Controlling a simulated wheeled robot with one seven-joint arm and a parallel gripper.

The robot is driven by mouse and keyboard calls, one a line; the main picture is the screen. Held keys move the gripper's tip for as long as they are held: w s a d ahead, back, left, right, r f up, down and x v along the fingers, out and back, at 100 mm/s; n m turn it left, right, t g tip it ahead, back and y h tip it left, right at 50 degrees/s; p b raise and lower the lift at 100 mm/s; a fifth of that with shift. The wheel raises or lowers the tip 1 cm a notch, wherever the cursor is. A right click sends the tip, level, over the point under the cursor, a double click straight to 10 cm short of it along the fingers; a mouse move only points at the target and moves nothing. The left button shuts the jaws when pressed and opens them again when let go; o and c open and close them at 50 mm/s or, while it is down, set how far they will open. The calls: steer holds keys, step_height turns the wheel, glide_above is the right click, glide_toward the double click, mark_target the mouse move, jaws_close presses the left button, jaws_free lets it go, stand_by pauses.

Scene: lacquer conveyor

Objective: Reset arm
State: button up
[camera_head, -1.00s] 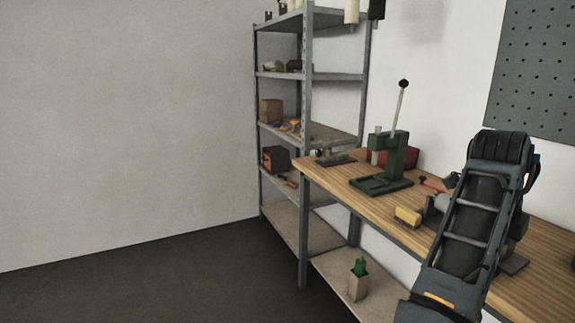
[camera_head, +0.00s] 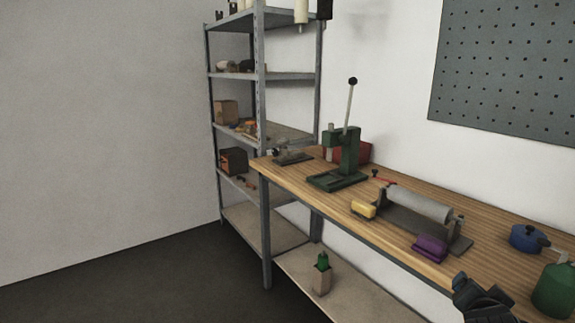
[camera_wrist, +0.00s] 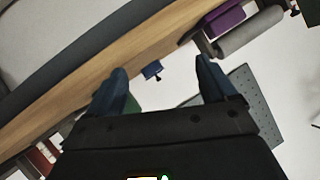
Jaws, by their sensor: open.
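My gripper (camera_wrist: 162,68) shows in the wrist view with its two dark blue fingers spread apart. Nothing is held between them. A small blue object (camera_wrist: 152,70) shows in the gap, farther off beyond the fingertips. In the head view only a dark part of my arm (camera_head: 484,300) shows at the lower right, in front of the workbench edge.
The wooden workbench (camera_head: 298,176) holds a green press (camera_head: 347,155), a yellow block (camera_head: 363,209), a grey roller (camera_head: 418,203), a purple block (camera_head: 429,247) and a blue pot (camera_head: 526,238). A metal shelf (camera_head: 262,120) stands behind. Floor at left (camera_head: 130,285) is clear.

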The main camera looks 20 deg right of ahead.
steer(key=s+a+f+n+t+y, duration=0.2)
steer(key=s+a+f+n+y, duration=0.15)
steer(key=s+a+n, duration=0.4)
steer(key=s+a+f+n+t+y, duration=0.25)
steer(key=s+a+n+y, duration=0.2)
steer(key=s+a, duration=0.5)
steer(key=s+a+r+n+t+y, duration=0.1)
steer(key=s+a+r, duration=0.3)
steer(key=s, duration=0.4)
steer(key=s+a+r+n+t+y, duration=0.1)
steer(key=s+a+r, duration=0.3)
steer(key=s, duration=0.4)
steer(key=shift+s+a+r+n, duration=0.15)
steer(key=shift+a+r+n, duration=0.05)
steer(key=shift+a+n, duration=0.4)
